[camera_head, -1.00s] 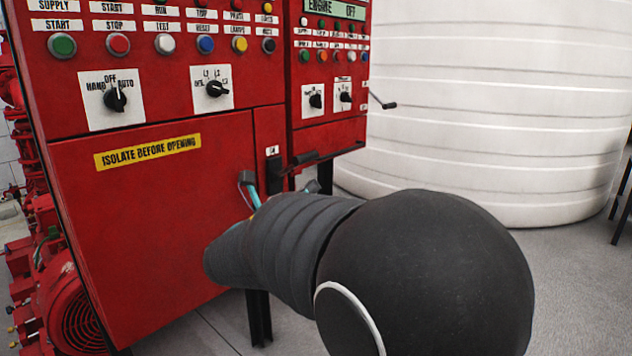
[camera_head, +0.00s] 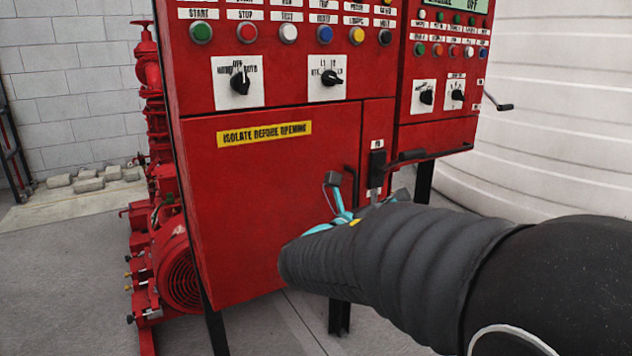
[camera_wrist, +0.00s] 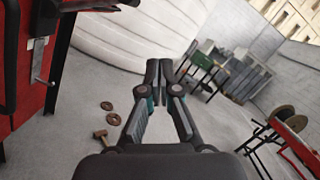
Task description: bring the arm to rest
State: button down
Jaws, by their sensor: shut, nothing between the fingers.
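My arm (camera_head: 430,258) is in dark grey sleeving and reaches from the lower right of the head view toward the front of the red cabinet (camera_head: 255,205). Its wrist end overlaps the lower door in the picture. Only small teal and grey bits of my gripper show past the sleeve there; the rest is hidden. In the wrist view my gripper (camera_wrist: 159,70) has its fingertips together with nothing between them. It points over open grey floor, clear of the cabinet's red side at the left edge.
A red pump and motor (camera_head: 175,265) stand left of the cabinet. A white tank (camera_head: 565,110) stands behind at right. The wrist view shows a hammer (camera_wrist: 106,138) and two brown discs on the floor, a green-topped table (camera_wrist: 203,60) and a red stand (camera_wrist: 290,135) at right.

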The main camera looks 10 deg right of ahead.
jog(key=s+a+f+m+g+y, duration=0.1)
jog(key=s+f+m+g+y, duration=0.3)
jog(key=f+m, duration=0.45)
jog(key=s+f+m+g+y, duration=0.2)
jog(key=s+f+m+y, duration=0.4)
jog(key=f, duration=0.3)
jog(key=s+a+f+m+y, duration=0.3)
jog(key=s+a+m+y, duration=0.3)
jog(key=m, duration=0.4)
jog(key=s+a+r+m+t+y, duration=0.2)
jog(key=s+a+r+m+t, duration=0.1)
jog(key=s+a+r+m, duration=0.1)
jog(key=shift+s+a+m, duration=0.65)
jog(key=shift+r, duration=0.1)
